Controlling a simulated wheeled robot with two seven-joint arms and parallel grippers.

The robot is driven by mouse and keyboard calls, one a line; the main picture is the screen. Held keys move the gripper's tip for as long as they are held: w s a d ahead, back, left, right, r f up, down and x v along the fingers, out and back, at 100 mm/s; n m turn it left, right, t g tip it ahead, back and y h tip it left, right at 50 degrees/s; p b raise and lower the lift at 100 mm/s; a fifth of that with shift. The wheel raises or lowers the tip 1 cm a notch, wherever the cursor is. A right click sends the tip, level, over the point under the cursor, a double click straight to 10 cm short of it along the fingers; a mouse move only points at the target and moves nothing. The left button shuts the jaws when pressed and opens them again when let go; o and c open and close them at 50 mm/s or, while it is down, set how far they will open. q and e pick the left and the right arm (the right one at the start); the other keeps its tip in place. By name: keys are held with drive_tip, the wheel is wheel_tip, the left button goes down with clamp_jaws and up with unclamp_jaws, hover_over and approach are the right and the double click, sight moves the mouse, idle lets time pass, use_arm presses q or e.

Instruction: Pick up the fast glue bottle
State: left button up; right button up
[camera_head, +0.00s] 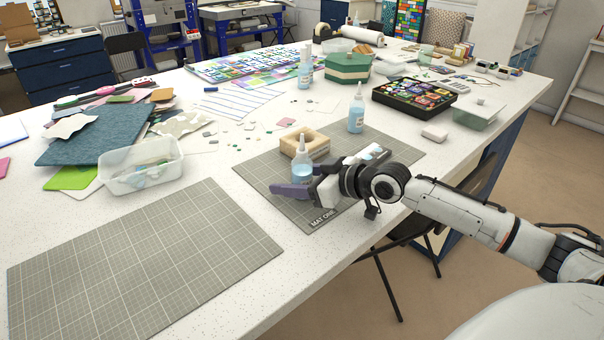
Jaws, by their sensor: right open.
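Three similar clear bottles with pale blue contents and nozzle tops show on the table. I cannot read which is the fast glue. The nearest bottle (302,166) stands upright on the grey mat marked "MAT ONE" (264,172). My right gripper (294,187) is open low at this bottle, with a dark purple finger across its front. The other finger is mostly hidden, so I cannot tell whether either touches the bottle. A second bottle (356,112) stands farther back at the mat's far edge, and a third (305,74) is farther still. My left gripper is out of view.
A tan sponge-like block (304,143) sits close behind the nearest bottle. A clear bin (141,178) and a bare grey mat (140,262) lie to the left.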

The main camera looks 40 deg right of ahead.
drive_tip(key=shift+w+a+f, duration=0.2)
drive_tip(key=shift+w, duration=0.15)
drive_tip(key=c, duration=1.3)
drive_tip(key=shift+r, duration=0.15)
drive_tip(key=shift+c, duration=0.2)
wheel_tip(320, 180, up, 10)
